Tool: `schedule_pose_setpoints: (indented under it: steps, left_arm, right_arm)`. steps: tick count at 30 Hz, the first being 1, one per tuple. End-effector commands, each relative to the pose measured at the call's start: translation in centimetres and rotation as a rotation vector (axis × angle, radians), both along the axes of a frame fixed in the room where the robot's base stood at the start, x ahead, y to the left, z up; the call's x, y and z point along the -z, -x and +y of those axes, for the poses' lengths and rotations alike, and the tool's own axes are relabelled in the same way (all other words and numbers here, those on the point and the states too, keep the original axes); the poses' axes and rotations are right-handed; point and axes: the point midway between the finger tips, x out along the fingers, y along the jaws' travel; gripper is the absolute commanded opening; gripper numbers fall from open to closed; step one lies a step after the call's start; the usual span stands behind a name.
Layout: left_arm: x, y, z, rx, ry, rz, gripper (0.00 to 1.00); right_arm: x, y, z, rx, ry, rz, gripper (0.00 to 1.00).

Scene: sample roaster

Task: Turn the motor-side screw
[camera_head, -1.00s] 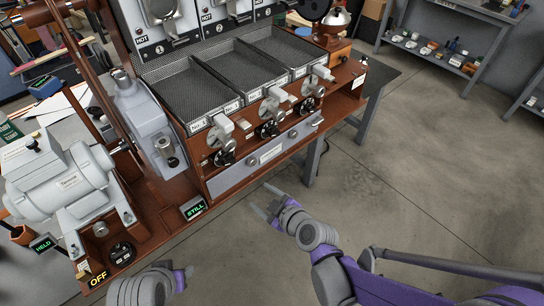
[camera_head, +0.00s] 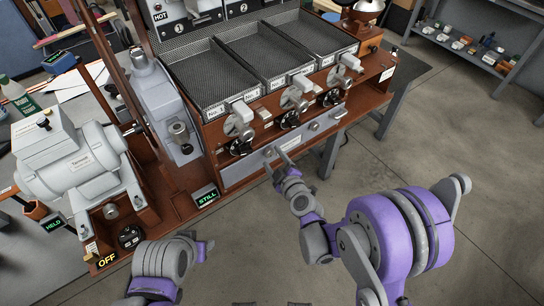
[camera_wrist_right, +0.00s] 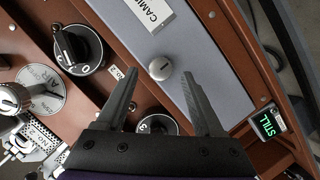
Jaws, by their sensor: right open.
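The slotted round silver screw on the motor side of the grey front panel (camera_head: 237,178) shows in the right wrist view (camera_wrist_right: 160,68), between a label plate and the green STILL sign. My right gripper (camera_head: 281,158) is open and empty in front of that panel. In the right wrist view its two fingers (camera_wrist_right: 158,78) lie to either side of the screw in the picture; I cannot tell how far they are from it. My left gripper (camera_head: 206,249) is low at the left, beside the machine's front edge; its jaws are too small to read.
Black dials (camera_wrist_right: 78,50) and silver handles (camera_head: 240,118) stand out just above the panel. The grey motor (camera_head: 78,165) and the STILL sign (camera_head: 205,196) are to the left. The panel's second screw (camera_head: 313,126) is to the right. The floor in front is clear.

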Motion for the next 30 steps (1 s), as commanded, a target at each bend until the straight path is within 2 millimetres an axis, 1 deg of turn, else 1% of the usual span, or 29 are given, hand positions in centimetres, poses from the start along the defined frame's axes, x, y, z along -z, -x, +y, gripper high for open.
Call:
schedule_pose_setpoints:
  steps: [3,6,14,17,18,20,24,26,30]
  left_arm:
    - [0.04,0.01,0.00,0.000,0.000,0.000,0.50]
    - [0.04,0.01,0.00,0.000,0.000,0.000,0.50]
    - [0.04,0.01,0.00,0.000,0.000,0.000,0.50]
    - [0.04,0.01,0.00,0.000,0.000,0.000,0.50]
    - [0.04,0.01,0.00,0.000,0.000,0.000,0.50]
    - [0.04,0.01,0.00,0.000,0.000,0.000,0.50]
    - [0.04,0.01,0.00,0.000,0.000,0.000,0.50]
    - [0.04,0.01,0.00,0.000,0.000,0.000,0.50]
    - [0.04,0.01,0.00,0.000,0.000,0.000,0.50]
  right_arm:
    - [0.34,-1.04,0.49,-0.001,0.000,-0.001,0.69]
    - [0.44,-1.43,0.65,0.000,0.000,0.000,0.69]
    - [0.45,-1.52,0.68,0.000,0.000,0.000,0.69]
    - [0.45,-1.51,0.66,0.000,0.000,0.000,0.53]
    - [0.45,-1.51,0.66,0.000,0.000,0.000,0.46]
    - [0.45,-1.50,0.66,0.000,0.000,0.000,0.35]
    - [0.45,-1.50,0.65,0.000,0.000,0.000,0.10]
    - [0.45,-1.49,0.65,0.000,0.000,0.000,0.00]
    - [0.45,-1.49,0.65,0.000,0.000,0.000,0.00]
